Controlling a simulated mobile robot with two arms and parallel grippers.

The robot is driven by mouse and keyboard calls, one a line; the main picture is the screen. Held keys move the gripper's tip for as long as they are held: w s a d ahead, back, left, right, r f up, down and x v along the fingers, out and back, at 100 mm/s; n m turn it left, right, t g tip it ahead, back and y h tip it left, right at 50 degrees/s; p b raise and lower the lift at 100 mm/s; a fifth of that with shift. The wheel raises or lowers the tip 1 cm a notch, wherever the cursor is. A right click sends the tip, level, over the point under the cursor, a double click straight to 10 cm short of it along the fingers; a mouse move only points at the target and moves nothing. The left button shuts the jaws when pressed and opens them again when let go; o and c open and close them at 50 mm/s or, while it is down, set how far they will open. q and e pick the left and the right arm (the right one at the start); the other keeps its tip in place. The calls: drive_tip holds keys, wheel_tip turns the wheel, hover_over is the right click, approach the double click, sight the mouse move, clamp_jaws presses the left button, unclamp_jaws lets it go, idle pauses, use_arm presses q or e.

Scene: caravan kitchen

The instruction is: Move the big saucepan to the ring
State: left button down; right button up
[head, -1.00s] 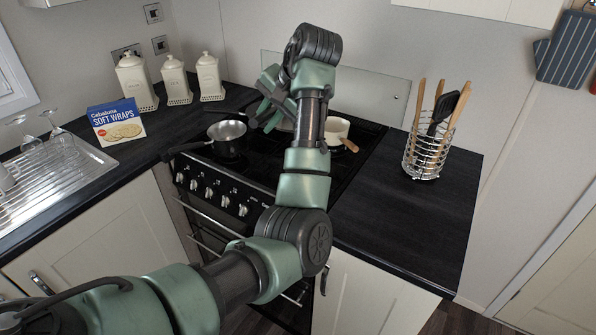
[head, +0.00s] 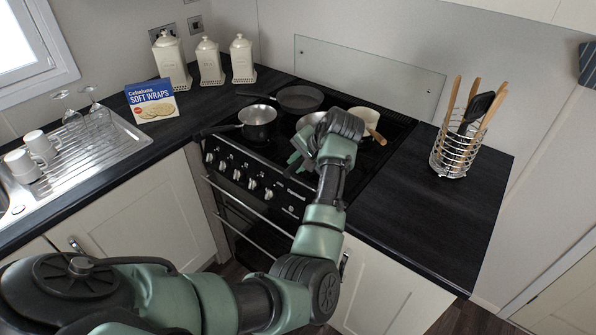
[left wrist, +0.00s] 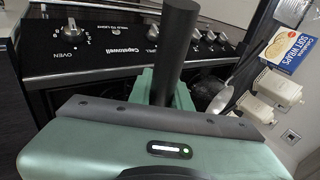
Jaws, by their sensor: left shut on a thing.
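A steel pan, which I take for the big saucepan (head: 308,121), sits towards the front right of the hob (head: 283,133), partly hidden behind my left gripper. My left gripper (head: 302,153) is at the hob's front edge, shut on a black handle (left wrist: 177,50), which stands out from the jaws in the left wrist view. My right gripper is not in view.
A dark frying pan (head: 300,98) is at the back left of the hob. A cream pan (head: 362,117) with a wooden handle is at the back right. A wire utensil holder (head: 453,154) stands on the right worktop (head: 430,220), otherwise clear. A wraps box (head: 152,101) is at left.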

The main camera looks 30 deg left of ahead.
use_arm(q)
drive_tip(key=shift+f, duration=1.8)
drive_tip(key=shift+f+p, duration=0.25)
drive_tip(key=shift+p, duration=0.05)
drive_tip(key=c, duration=1.3)
unclamp_jaws()
drive_tip(key=shift+s+f, duration=0.1)
drive_tip(key=shift+f, duration=0.05)
